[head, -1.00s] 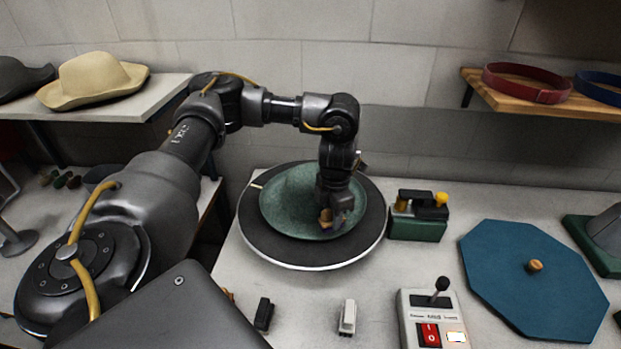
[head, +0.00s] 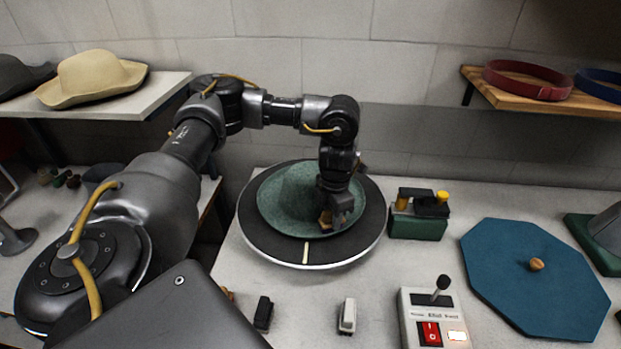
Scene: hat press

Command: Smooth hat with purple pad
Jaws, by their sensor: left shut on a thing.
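A green hat (head: 285,208) with a broad brim lies on a round black turntable (head: 262,245) with a pale edge. A short pale mark shows on the turntable's front part. My left gripper (head: 335,219) reaches down from above onto the right part of the hat. It is shut on a small pad with a wooden-coloured part (head: 325,217). The jaws mostly hide the pad, and its purple colour is not clear. The pad is at the hat's surface; I cannot tell how firmly it touches. My right gripper is not in view.
A control box (head: 433,318) with a lever and red switch stands in front. A blue octagonal board (head: 535,290) lies further right. Small black (head: 263,313) and white (head: 347,315) blocks stand in front.

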